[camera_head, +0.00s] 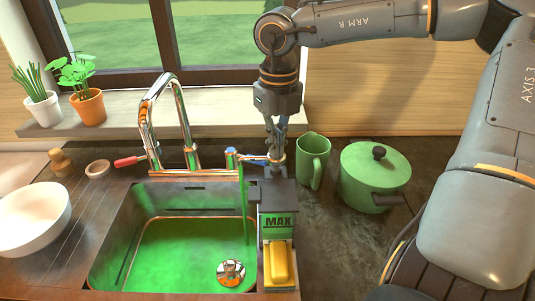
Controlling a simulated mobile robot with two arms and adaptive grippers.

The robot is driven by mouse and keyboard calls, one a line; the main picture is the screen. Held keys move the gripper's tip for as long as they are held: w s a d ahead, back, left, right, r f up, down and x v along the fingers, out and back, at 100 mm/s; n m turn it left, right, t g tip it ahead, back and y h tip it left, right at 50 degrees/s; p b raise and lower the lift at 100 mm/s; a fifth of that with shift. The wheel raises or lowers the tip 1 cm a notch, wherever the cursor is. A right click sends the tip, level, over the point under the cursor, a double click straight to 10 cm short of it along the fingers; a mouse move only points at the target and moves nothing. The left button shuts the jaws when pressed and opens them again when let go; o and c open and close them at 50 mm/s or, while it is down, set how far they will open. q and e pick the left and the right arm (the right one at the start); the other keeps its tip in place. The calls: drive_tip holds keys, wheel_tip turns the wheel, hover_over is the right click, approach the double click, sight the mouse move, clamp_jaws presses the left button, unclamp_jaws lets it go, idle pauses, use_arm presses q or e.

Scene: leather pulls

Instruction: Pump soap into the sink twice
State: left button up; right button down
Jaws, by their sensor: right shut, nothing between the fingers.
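The sink (140,222) is a dark rectangular basin in the counter, and its floor looks green. A thin green soap stream (246,205) hangs below the spout, down into the basin. My right gripper (274,148) points down, shut, at the top of the pump beside the spout. Its fingers hide most of the pump head, and I cannot tell exactly how far it is pressed. My left gripper is out of view.
A caddy (277,222) marked MAX with a yellow sponge (280,263) stands at the sink's right edge. A chrome faucet (150,110) rises behind the sink. A green mug (312,160) and green pot (375,175) stand right; a white bowl (35,218) sits left.

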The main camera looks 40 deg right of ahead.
drive_tip(key=shift+f, duration=0.35)
drive_tip(key=shift+r, duration=0.15)
drive_tip(key=shift+r+p, duration=0.75)
drive_tip(key=shift+r, duration=0.9)
wheel_tip(320, 180, up, 6)
drive_tip(key=p, duration=0.3)
drive_tip(key=shift+p, duration=0.3)
